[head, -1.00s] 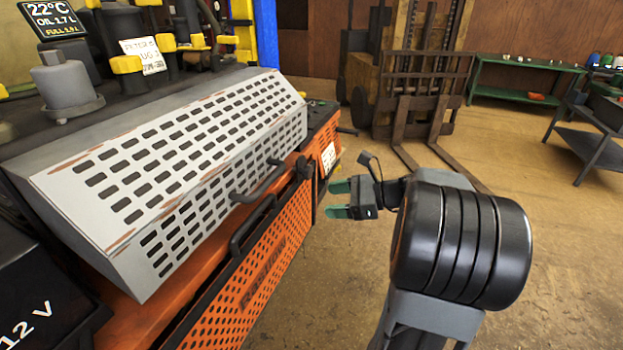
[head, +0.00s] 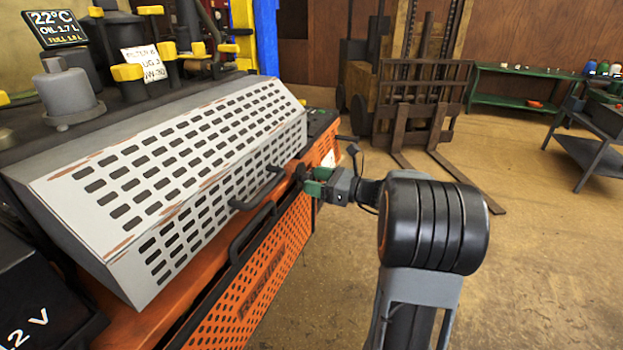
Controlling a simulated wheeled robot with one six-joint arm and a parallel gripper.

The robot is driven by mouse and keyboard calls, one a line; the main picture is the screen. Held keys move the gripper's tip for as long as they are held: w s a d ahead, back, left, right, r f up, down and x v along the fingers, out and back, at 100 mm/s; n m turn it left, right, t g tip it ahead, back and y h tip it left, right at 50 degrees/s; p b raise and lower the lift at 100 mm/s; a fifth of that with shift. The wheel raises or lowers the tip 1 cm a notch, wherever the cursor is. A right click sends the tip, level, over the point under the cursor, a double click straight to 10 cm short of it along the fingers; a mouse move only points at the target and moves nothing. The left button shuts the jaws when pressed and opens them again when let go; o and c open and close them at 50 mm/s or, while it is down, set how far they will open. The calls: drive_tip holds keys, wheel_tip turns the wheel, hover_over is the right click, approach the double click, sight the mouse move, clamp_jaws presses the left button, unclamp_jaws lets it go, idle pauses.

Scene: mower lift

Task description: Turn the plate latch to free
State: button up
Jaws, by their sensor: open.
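The perforated grey plate (head: 185,165) covers the top front of the orange machine, with a dark bar handle (head: 258,188) on its lower edge. A small dark latch knob (head: 296,170) sits at the right end of that edge. My gripper (head: 308,181) is open, its green fingers at the latch knob. The fingers partly cover the latch, and I cannot tell whether they touch it or which way it is turned.
An orange perforated front panel (head: 245,290) with its own dark handle (head: 252,232) lies below the plate. A rusty forklift (head: 425,100) stands behind with forks on the floor. A green bench (head: 525,88) and grey cart (head: 590,150) stand at the right. The floor (head: 530,260) right of my arm is clear.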

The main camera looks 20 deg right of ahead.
drive_tip(key=shift+x, duration=0.9)
drive_tip(key=shift+c, duration=0.3)
drive_tip(key=c, duration=0.7)
drive_tip(key=shift+d, duration=0.1)
drive_tip(key=shift+c, duration=0.6)
